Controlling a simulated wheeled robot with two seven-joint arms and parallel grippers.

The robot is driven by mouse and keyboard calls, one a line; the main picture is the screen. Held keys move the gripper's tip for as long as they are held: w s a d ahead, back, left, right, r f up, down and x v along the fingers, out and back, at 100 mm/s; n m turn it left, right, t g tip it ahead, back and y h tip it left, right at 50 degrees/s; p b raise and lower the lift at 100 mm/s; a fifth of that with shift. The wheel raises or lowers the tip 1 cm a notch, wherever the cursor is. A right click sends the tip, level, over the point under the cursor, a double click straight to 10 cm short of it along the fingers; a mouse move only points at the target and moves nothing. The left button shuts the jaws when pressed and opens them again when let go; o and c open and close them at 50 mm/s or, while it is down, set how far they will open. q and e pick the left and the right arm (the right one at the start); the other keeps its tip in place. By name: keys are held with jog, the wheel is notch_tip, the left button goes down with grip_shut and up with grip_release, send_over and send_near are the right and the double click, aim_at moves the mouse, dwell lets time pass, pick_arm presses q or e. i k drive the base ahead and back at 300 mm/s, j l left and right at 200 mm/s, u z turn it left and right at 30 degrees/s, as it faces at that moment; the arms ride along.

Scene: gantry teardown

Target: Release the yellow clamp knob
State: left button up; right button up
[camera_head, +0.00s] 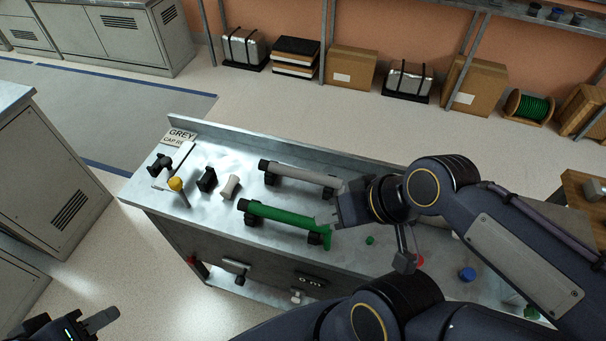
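The yellow clamp knob (175,184) sits near the left end of the metal bench, on a small metal clamp beside a dark fitting (160,163). My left gripper (92,322) is at the lower left corner, off the bench and well in front of the knob. Part of it is cut off by the picture edge, and one grey finger shows. My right gripper (333,213) is over the middle of the bench, by the right ends of a green tube and a grey tube, far right of the knob. Its finger gap is not clear.
The green tube (280,218) and grey tube (300,173) rest on black supports. A black block (207,179), a beige spool-shaped part (230,186) and a GREY sign (180,136) are near the knob. A blue cap (467,274) lies at right. The floor left of the bench is clear.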

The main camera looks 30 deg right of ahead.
aim_at(175, 184)
jog(key=j+z, duration=0.6)
jog(key=z, duration=0.25)
jog(key=k, duration=0.05)
